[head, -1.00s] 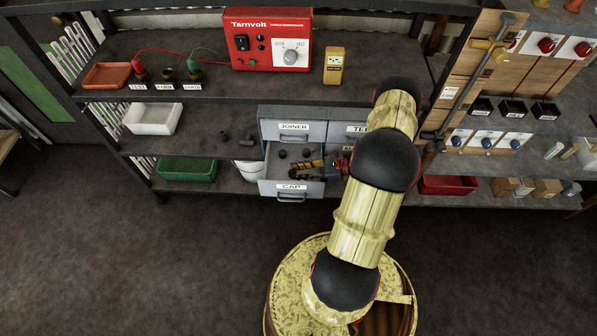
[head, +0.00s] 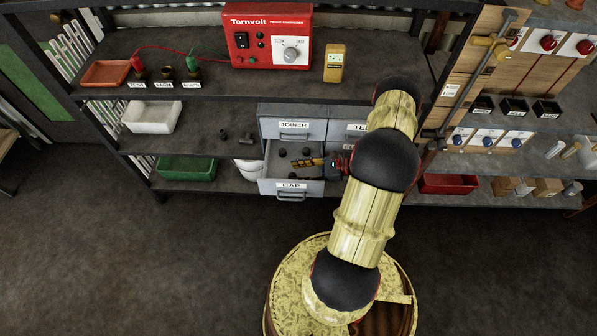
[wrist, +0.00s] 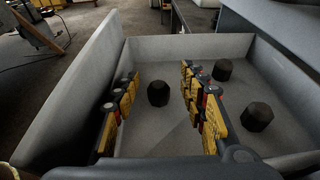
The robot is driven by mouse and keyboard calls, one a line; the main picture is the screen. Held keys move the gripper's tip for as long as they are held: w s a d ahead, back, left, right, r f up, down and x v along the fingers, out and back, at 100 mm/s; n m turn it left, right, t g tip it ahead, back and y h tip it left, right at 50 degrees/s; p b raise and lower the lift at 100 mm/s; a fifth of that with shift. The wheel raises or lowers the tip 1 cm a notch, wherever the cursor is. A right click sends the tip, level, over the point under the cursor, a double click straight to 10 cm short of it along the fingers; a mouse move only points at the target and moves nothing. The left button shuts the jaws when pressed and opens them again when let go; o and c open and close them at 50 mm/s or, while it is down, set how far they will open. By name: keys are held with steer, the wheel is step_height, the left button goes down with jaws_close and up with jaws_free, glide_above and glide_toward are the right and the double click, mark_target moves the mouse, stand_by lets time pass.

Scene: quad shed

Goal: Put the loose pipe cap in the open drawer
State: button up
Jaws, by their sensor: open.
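The open drawer (head: 291,188), labelled CAP, is pulled out from the grey cabinet. My gripper (head: 298,163) reaches into it from the right, fingers apart. In the wrist view my gripper (wrist: 160,76) is open, its yellow and black fingers inside the drawer (wrist: 200,46). A dark pipe cap (wrist: 158,93) lies on the drawer floor, seen between the fingers and apart from both. Two more dark caps, one farther back (wrist: 222,70) and one nearer (wrist: 257,116), lie right of the fingers. I cannot tell which cap was the loose one.
The cabinet's JOINER drawer (head: 293,127) is shut above. A white tray (head: 152,118), a green bin (head: 187,169) and a red bin (head: 447,184) stand on shelves. The floor in front is clear.

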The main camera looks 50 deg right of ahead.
steer(key=shift+r, duration=0.1)
steer(key=shift+r+p, duration=0.35)
steer(key=shift+p, duration=0.1)
steer(key=p+v, duration=0.3)
steer(key=v, duration=0.9)
steer(key=shift+r, duration=0.25)
steer(key=w+a+r+n+g+h, duration=0.1)
steer(key=w+a+r+n+g, duration=0.3)
steer(key=r, duration=0.5)
steer(key=w+a+r+n+g, duration=0.3)
steer(key=a+r+n, duration=0.2)
steer(key=a+r, duration=0.3)
steer(key=w+a+r+n+g+h, duration=0.1)
steer(key=w+a+r+n+g, duration=0.3)
steer(key=r, duration=0.6)
steer(key=s+a+r+n+t+h, duration=0.2)
steer(key=s+a+r+n+h, duration=0.1)
steer(key=s+a+r+n, duration=0.4)
steer(key=s+a+r+n+t+h, duration=0.3)
steer(key=s+a+r+n, duration=0.3)
steer(key=a+r, duration=0.6)
steer(key=shift+s+n+h, duration=0.35)
steer(key=shift+n+h, duration=0.15)
steer(key=shift+n, duration=0.6)
